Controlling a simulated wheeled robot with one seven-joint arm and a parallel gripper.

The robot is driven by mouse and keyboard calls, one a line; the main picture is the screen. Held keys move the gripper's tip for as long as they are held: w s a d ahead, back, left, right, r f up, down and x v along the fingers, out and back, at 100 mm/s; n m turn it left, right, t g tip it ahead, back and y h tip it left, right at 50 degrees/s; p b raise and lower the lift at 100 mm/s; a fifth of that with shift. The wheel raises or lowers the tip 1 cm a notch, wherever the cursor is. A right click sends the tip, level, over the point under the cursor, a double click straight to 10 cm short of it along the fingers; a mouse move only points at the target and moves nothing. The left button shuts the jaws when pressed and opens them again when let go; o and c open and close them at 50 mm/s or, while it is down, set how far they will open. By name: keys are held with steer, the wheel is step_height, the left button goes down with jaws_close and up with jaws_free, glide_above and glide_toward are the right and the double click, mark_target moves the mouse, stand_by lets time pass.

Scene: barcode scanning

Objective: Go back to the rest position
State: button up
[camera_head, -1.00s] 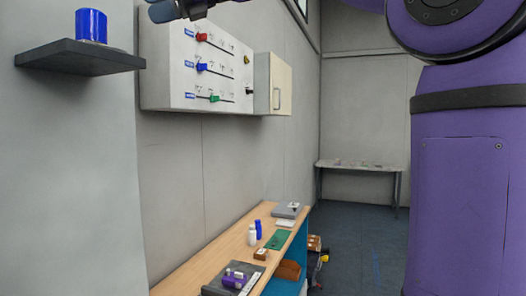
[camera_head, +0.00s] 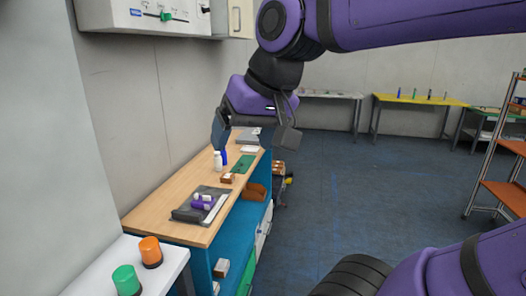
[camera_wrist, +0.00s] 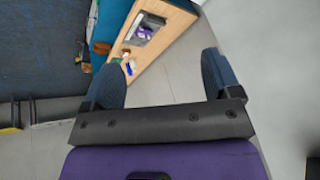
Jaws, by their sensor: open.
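My gripper (camera_head: 221,133) hangs above the wooden workbench (camera_head: 160,219) in the head view. In the wrist view my gripper (camera_wrist: 162,74) shows two dark blue fingers set wide apart, with nothing between them. The purple arm comes in from the upper right and bends down to the wrist. In the head view one finger hides part of the wall and bench behind it. The workbench also shows in the wrist view (camera_wrist: 172,32), upside down and beyond the fingers.
A white bottle (camera_head: 218,161), a dark tray (camera_head: 187,213) with purple items and a green board (camera_head: 243,165) are on the bench. A white stand (camera_head: 97,282) with green and orange lamps is in front. An orange shelf rack (camera_head: 503,192) stands right. Open blue floor lies between.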

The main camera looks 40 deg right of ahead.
steer(key=s+f+n, duration=0.1)
steer(key=d+f, duration=0.1)
steer(key=f, duration=0.1)
steer(key=s+f+n+h, duration=0.1)
steer(key=shift+s+d+f+n, duration=0.15)
steer(key=shift+s+d+n, duration=0.05)
steer(key=shift+s+n, duration=0.1)
stand_by(2.4)
